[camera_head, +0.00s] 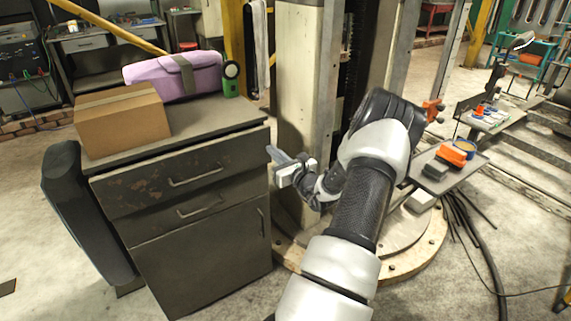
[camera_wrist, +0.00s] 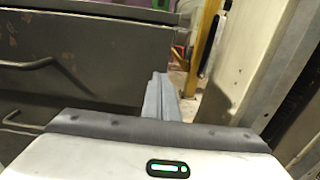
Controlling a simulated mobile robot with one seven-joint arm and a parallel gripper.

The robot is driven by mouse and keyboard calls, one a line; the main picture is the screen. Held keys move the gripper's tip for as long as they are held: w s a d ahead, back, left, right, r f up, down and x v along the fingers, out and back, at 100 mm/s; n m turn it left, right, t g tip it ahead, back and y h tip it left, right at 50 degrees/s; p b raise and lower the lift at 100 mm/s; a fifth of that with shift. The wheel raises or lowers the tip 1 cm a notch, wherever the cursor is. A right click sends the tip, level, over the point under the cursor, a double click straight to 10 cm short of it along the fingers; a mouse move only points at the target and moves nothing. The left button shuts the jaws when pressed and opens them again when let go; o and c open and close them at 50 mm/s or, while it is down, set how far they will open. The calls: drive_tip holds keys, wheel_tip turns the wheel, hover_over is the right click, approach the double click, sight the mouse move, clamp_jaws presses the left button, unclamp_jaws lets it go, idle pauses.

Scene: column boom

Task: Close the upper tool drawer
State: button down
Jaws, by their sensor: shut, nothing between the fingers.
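The dark grey tool cabinet (camera_head: 200,260) stands left of my arm. Its upper drawer (camera_head: 150,186) has a worn, rust-spotted front with a bar handle (camera_head: 195,178). The front seems to stand slightly forward, with a dark gap under the cabinet top. In the wrist view the upper drawer front (camera_wrist: 100,75) fills the left side, its handle (camera_wrist: 27,65) at the far left. My gripper (camera_head: 271,152) is shut and empty near the front's right end. Its fingers (camera_wrist: 160,97) also show in the wrist view; I cannot tell whether they touch the drawer.
The lower drawer (camera_head: 150,226) looks shut. A cardboard box (camera_head: 125,125), a purple bag (camera_head: 175,77) and a green device (camera_head: 231,80) sit on the cabinet top. A pale column (camera_head: 300,100) stands close behind my gripper. A small tray of items (camera_head: 465,178) is at right.

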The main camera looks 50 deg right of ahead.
drive_tip(key=x, duration=0.3)
drive_tip(key=shift+w+d+r, duration=0.1)
drive_tip(key=shift+w+r, duration=0.05)
drive_tip(key=shift+w, duration=0.1)
drive_tip(key=shift+r, duration=0.15)
drive_tip(key=p+v, duration=0.2)
drive_tip(key=v, duration=1.6)
drive_tip(key=shift+f, duration=0.25)
drive_tip(key=shift+w, duration=0.1)
